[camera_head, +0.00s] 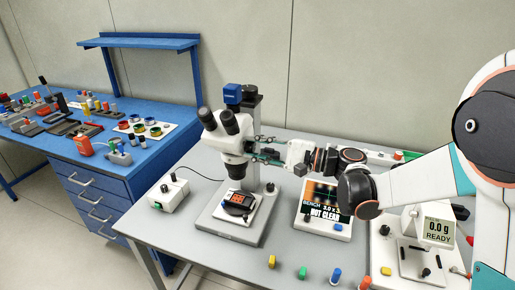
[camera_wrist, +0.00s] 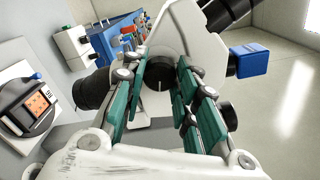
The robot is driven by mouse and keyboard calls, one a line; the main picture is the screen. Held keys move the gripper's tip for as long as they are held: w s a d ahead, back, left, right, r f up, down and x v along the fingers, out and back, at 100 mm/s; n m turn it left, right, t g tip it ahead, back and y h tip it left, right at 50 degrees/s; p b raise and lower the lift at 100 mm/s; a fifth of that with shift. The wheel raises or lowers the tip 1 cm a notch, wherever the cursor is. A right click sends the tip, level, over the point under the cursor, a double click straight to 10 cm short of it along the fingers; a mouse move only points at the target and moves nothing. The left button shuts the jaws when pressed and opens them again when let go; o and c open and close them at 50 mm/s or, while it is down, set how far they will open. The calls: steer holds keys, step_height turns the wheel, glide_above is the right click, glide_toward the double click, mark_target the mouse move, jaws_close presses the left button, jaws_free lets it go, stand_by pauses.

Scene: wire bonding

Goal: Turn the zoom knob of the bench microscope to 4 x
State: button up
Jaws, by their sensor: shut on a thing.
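The white bench microscope (camera_head: 231,140) stands on its base on the grey table, with black eyepieces and a blue camera on top. My gripper (camera_head: 257,151) reaches in from the right at the side of its head. In the wrist view my gripper (camera_wrist: 163,82) has its green-padded fingers on both sides of the dark zoom knob (camera_wrist: 160,72), shut on it. A pale line on the knob points down in that view. The knob's scale cannot be read.
A chip on an orange-marked stage (camera_head: 240,200) lies under the microscope. A white control box (camera_head: 168,194) stands left. Coloured pegs, including a yellow one (camera_head: 272,261), line the front edge. A blue workbench (camera_head: 70,150) is at the left.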

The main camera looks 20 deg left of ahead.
steer(key=m, duration=1.4)
steer(key=shift+f, duration=0.1)
stand_by(0.4)
steer(key=o, duration=1.1)
steer(key=d, duration=0.8)
steer(key=s+d, duration=0.1)
steer(key=d, duration=0.3)
